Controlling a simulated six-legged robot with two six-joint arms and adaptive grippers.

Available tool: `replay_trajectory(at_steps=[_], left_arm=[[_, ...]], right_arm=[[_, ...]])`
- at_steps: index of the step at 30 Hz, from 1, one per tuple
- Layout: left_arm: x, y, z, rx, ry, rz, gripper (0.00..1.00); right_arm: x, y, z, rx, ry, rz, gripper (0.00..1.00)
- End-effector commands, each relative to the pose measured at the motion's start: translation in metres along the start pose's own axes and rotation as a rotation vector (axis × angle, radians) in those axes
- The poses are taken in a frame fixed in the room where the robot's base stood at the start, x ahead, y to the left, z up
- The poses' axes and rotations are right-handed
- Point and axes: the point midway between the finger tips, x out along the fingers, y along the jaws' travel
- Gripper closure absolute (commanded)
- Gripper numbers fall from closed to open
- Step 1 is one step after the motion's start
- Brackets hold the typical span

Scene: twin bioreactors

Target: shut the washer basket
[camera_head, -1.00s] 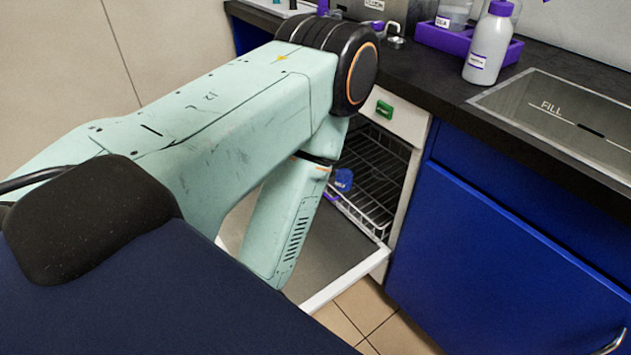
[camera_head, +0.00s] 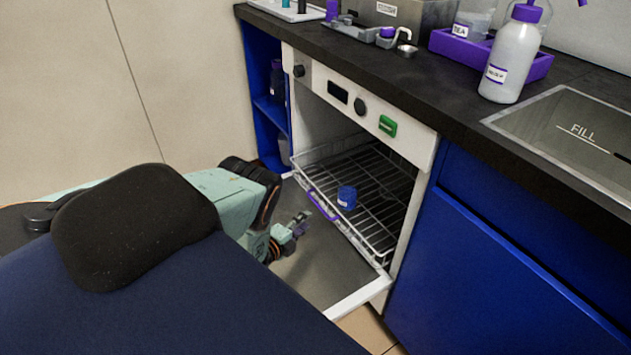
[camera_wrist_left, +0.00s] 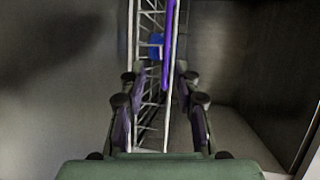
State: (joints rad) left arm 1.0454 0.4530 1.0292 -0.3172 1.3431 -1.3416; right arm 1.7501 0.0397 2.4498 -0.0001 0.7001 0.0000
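The washer basket (camera_head: 372,222) is a wire rack in the open washer, its front edge reaching over the inner end of the lowered door. A purple handle (camera_head: 323,205) lies along its front rail. A small blue labelled container (camera_head: 347,197) sits in the basket. My left gripper (camera_head: 301,221) is over the door, just short of the handle. In the left wrist view its fingers (camera_wrist_left: 160,90) are spread and empty, with the purple handle (camera_wrist_left: 168,45) and basket wires ahead between them. Contact cannot be seen. My right gripper is in neither view.
The washer door (camera_head: 325,272) is folded down flat below the basket. Blue cabinets (camera_head: 500,265) flank the washer on the right, open shelves (camera_head: 268,105) on the left. The dark counter (camera_head: 450,95) above carries a white bottle (camera_head: 509,62) and a purple tray (camera_head: 455,47).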

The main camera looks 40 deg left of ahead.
Motion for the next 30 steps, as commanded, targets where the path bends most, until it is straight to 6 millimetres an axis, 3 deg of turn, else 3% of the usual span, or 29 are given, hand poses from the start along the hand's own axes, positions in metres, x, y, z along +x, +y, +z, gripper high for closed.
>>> replay_trajectory(at_steps=[7,21,30], left_arm=[[0.009,-0.006,0.011,0.079,0.009,-0.048,0.68],[0.073,-0.008,0.009,0.075,0.01,-0.046,0.68],[0.082,-0.011,0.009,0.073,0.009,-0.044,0.68]], right_arm=[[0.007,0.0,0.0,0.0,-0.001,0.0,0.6],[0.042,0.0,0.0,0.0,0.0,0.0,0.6],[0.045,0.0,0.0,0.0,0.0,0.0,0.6]])
